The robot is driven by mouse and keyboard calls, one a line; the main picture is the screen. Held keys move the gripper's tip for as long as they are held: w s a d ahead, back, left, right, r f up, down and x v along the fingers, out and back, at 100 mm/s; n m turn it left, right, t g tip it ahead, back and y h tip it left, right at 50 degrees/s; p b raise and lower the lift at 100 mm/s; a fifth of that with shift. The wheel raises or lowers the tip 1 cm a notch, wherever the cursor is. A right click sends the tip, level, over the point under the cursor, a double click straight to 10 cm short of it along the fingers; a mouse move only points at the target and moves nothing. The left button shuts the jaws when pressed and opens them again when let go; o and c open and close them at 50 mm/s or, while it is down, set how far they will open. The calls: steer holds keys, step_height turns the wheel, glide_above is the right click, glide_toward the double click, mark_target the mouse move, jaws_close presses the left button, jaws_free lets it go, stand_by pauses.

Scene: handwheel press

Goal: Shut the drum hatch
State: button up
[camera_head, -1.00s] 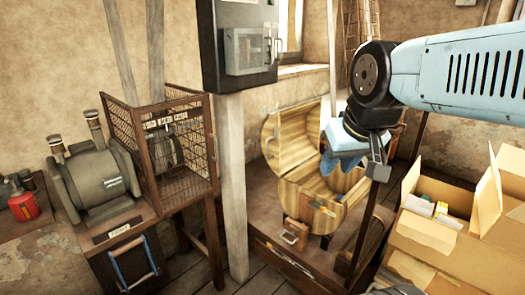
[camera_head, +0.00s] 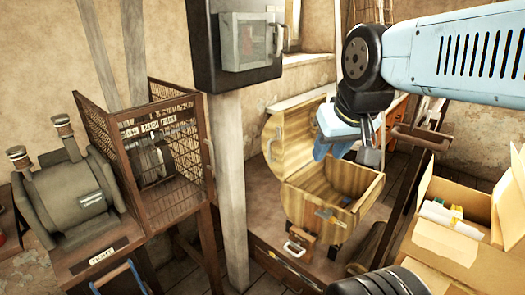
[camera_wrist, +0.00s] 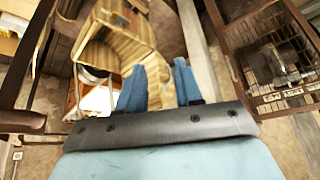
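The wooden drum (camera_head: 325,212) stands in the middle of the head view, its hollow inside showing. Its hatch (camera_head: 289,142), a curved slatted lid with a handle at its left edge, stands raised at the back left. My gripper (camera_head: 334,147) hangs over the drum, just right of the raised hatch in the picture. Whether it touches the hatch cannot be told.
A mesh cage (camera_head: 160,160) and a grey machine (camera_head: 68,195) stand at left. A wooden post (camera_head: 232,170) carrying a dark cabinet (camera_head: 245,45) stands between cage and drum. Open cardboard boxes (camera_head: 445,242) fill the right.

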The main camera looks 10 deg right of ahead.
mark_target(269, 160)
steer(key=w+d+f+n+g+h, duration=0.25)
steer(key=w+f+n+h, duration=0.35)
steer(key=w, duration=0.5)
steer(key=w+d+f+n+g+h, duration=0.2)
steer(key=w+d+f+n+h, duration=0.15)
steer(key=w+n+h, duration=0.55)
steer(key=w+a+f+n+t+y, duration=0.2)
steer(key=w+a+f+n+t, duration=1.2)
steer(key=w+f, duration=0.5)
steer(key=w+d, duration=0.2)
steer(key=w, duration=0.1)
steer(key=w+d+g, duration=0.1)
steer(key=w+d, duration=0.2)
steer(key=w+d+m+g, duration=0.1)
steer(key=w+d, duration=0.2)
steer(key=shift+w+d+r, duration=0.1)
steer(key=shift+w+d, duration=0.1)
steer(key=shift+w, duration=0.15)
steer(key=shift+c, duration=0.4)
jaws_close()
